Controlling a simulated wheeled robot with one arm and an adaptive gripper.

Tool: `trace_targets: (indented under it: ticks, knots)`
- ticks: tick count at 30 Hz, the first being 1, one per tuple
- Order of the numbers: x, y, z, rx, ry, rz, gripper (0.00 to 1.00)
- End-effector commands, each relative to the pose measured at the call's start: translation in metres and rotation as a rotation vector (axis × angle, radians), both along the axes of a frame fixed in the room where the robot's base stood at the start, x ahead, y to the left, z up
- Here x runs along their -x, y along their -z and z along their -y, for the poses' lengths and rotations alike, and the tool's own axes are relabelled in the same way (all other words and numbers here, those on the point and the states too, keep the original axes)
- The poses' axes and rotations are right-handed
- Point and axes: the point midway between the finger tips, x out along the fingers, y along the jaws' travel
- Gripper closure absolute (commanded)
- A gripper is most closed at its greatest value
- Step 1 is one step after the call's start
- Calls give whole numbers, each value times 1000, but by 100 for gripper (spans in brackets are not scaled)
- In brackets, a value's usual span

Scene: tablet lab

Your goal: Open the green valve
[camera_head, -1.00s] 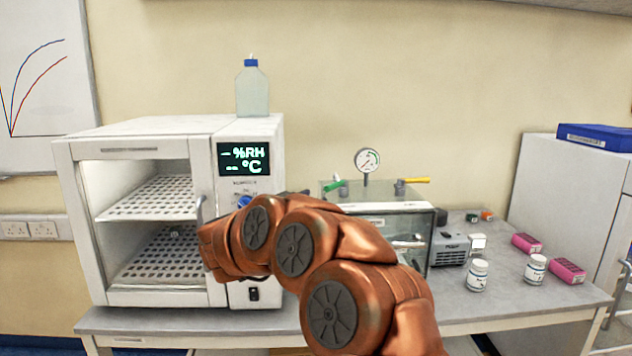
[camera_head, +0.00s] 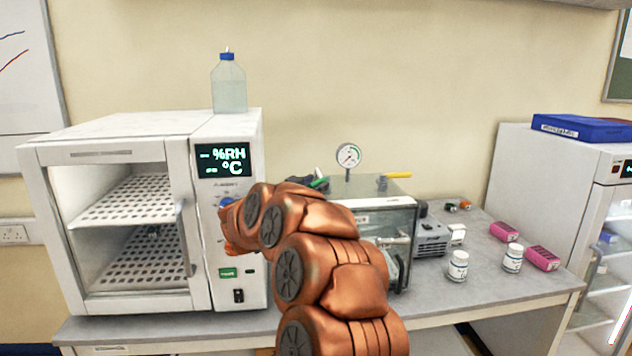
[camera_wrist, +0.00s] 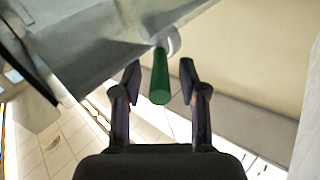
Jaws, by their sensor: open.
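The green valve (camera_head: 319,184) is a small green handle on top of the glass-fronted chamber (camera_head: 375,190), left of a round dial gauge (camera_head: 348,155). In the wrist view the green handle (camera_wrist: 160,82) points toward the camera from a pale round fitting on the chamber. My gripper (camera_wrist: 160,70) is open, with one finger on each side of the handle. A gap shows on both sides, so neither finger appears to touch it. In the head view my copper arm hides part of the chamber, and only a dark bit of the gripper shows beside the handle.
A yellow-handled valve (camera_head: 396,175) sits on the chamber's right side. A white oven (camera_head: 125,130) with a bottle (camera_head: 229,85) on top stands close at left. A grey pump (camera_head: 431,238), white jars (camera_head: 458,266) and pink boxes (camera_head: 503,231) stand at right on the bench.

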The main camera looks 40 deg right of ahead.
Motion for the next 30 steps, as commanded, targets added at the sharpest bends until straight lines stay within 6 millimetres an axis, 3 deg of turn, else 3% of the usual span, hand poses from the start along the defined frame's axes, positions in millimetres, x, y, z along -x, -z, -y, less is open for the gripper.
trace_targets:
  ticks: [13,25,30]
  knots:
    - [-2,1,10,-1,-2,-1,58]
    - [-2,1,10,-1,-2,-1,98]
    - [-2,1,10,-1,-2,-1,100]
